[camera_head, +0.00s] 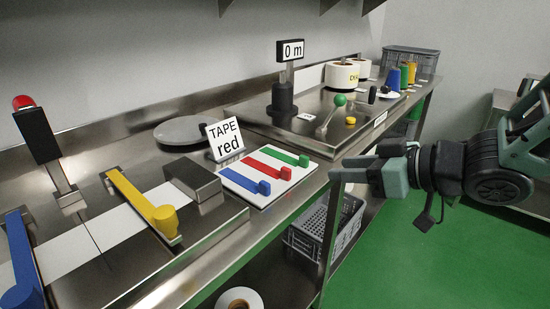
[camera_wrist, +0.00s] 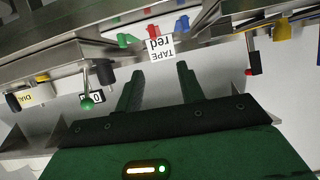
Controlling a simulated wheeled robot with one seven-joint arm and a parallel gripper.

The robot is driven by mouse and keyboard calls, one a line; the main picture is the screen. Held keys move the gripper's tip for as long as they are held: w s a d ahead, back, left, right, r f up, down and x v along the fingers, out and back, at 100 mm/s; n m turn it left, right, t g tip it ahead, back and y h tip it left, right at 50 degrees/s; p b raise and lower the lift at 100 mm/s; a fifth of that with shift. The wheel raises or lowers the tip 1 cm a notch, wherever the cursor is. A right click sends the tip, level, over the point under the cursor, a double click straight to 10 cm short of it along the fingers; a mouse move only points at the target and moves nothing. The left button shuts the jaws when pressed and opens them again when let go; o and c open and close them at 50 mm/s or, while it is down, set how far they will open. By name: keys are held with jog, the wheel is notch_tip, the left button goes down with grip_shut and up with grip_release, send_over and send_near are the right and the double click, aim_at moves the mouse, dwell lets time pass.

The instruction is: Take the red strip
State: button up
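The red strip (camera_head: 252,167) lies on a white board (camera_head: 238,187) between a blue strip (camera_head: 232,180) and a green strip (camera_head: 280,152). Each strip has a raised end at the right. A sign reading "TAPE red" (camera_head: 224,139) stands just behind the board. My gripper (camera_head: 338,176) is to the right of the board, beyond the bench's front edge, apart from the strips. In the wrist view my gripper's two fingers (camera_wrist: 159,88) are spread with nothing between them. The red strip's end (camera_wrist: 153,31) shows there upside down, beyond the sign.
A yellow bar (camera_head: 140,200) and a blue bar (camera_head: 22,262) lie across the station at the left. A green-knobbed lever (camera_head: 340,100) and a post with a "0 m" display (camera_head: 290,50) stand farther along. A grey crate (camera_head: 318,228) is on the shelf below.

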aim_at(291, 171)
jog(key=p, duration=0.4)
jog(key=shift+w+a, duration=0.15)
jog(key=shift+w, duration=0.1)
jog(key=x, duration=0.3)
jog(key=p+x, duration=0.1)
jog(key=x, duration=0.6)
jog(key=shift+f, duration=0.25)
jog(key=shift+w+a+f+p, duration=0.6)
jog(key=shift+w+a+f, duration=0.85)
jog(key=shift+w, duration=0.15)
grip_shut()
